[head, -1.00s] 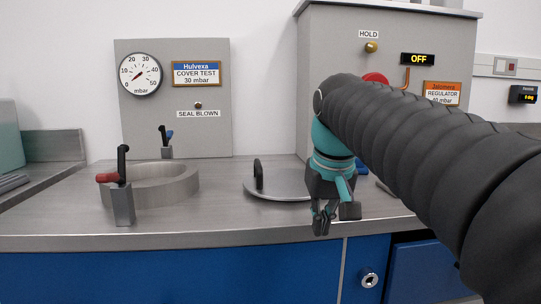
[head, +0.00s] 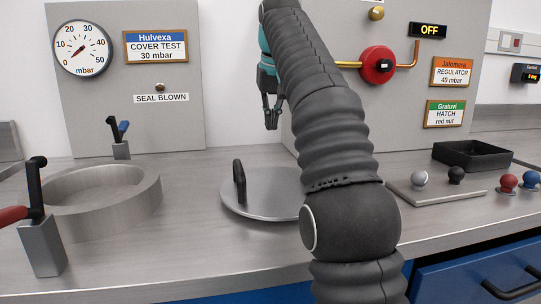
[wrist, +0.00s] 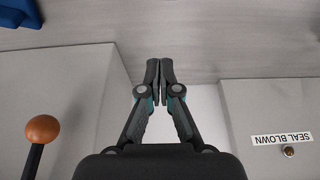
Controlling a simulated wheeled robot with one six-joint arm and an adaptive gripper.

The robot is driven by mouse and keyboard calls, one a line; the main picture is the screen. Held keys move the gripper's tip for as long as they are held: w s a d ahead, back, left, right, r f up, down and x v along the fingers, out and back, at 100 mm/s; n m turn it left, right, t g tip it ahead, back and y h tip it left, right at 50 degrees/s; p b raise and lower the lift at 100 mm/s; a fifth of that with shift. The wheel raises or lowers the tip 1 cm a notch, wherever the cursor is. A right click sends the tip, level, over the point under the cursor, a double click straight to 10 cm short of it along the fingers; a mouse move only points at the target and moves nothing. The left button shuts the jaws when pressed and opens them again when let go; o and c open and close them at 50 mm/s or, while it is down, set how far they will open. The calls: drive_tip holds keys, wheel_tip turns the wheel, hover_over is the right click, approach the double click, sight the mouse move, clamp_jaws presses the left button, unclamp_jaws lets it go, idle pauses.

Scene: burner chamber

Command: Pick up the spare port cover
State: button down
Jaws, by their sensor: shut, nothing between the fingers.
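The spare port cover (head: 262,208) is a flat grey metal disc with an upright black handle (head: 239,182). It lies on the bench in the middle of the head view, its right edge hidden behind my arm. My gripper (head: 271,122) is shut and empty, raised above and behind the cover, near the wall panels. In the wrist view my gripper (wrist: 159,66) shows its fingertips together against bare grey bench, and the cover is not in that view.
A metal ring (head: 105,195) with toggle clamps (head: 40,235) stands at left. A black tray (head: 472,155) and a plate with knobs (head: 436,191) lie at right. A red valve wheel (head: 378,66) juts from the regulator cabinet. An orange-brown ball lever (wrist: 42,130) shows in the wrist view.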

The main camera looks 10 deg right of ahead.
sight(289, 190)
drive_tip(key=b+x, duration=0.1)
drive_tip(key=x, duration=0.8)
drive_tip(key=shift+f+b, duration=0.35)
drive_tip(key=shift+f, duration=0.05)
drive_tip(key=shift+s+r+b, duration=0.1)
drive_tip(key=shift+s+b, duration=0.25)
drive_tip(key=shift+s, duration=1.65)
drive_tip(key=s+b, duration=0.3)
drive_tip(key=s, duration=1.1)
drive_tip(key=shift+s, duration=0.25)
drive_tip(key=shift+w, duration=0.15)
